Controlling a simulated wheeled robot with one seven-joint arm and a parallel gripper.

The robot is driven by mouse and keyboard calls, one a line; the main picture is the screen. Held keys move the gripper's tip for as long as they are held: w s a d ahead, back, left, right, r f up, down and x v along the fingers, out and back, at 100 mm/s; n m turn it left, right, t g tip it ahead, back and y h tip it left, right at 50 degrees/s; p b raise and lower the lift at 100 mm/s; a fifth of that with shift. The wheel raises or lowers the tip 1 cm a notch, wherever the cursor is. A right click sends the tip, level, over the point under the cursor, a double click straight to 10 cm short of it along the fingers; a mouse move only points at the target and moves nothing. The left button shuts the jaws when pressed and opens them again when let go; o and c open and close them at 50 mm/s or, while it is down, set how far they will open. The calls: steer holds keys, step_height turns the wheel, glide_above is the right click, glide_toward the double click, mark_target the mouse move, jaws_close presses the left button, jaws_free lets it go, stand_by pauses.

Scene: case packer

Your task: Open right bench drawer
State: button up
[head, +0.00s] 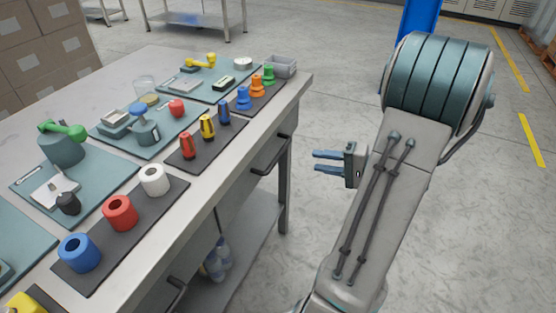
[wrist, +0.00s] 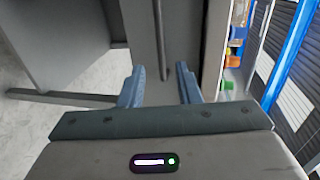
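The right bench drawer (head: 243,186) is a grey front under the bench top, and it looks closed. Its dark bar handle (head: 272,155) stands out near the bench's far right end. My gripper (head: 316,161) is open and empty, to the right of the handle, with its blue fingers pointing at the bench. In the wrist view the handle (wrist: 162,40) runs upright in the picture, lined up between the two open fingers. The drawer front (wrist: 185,40) lies behind it. The head view shows a gap between the fingertips and the handle.
The bench top (head: 150,245) carries mats with coloured spools, bottles and tools. A second drawer handle (head: 176,292) is nearer, at the lower left. A lower shelf (head: 245,255) and a bench leg (head: 284,200) are below. The floor right of the bench is clear.

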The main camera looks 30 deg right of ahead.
mark_target(279, 153)
steer(key=b+x, duration=0.1)
steer(key=x, duration=1.1)
steer(key=shift+w+a, duration=0.3)
jaws_close()
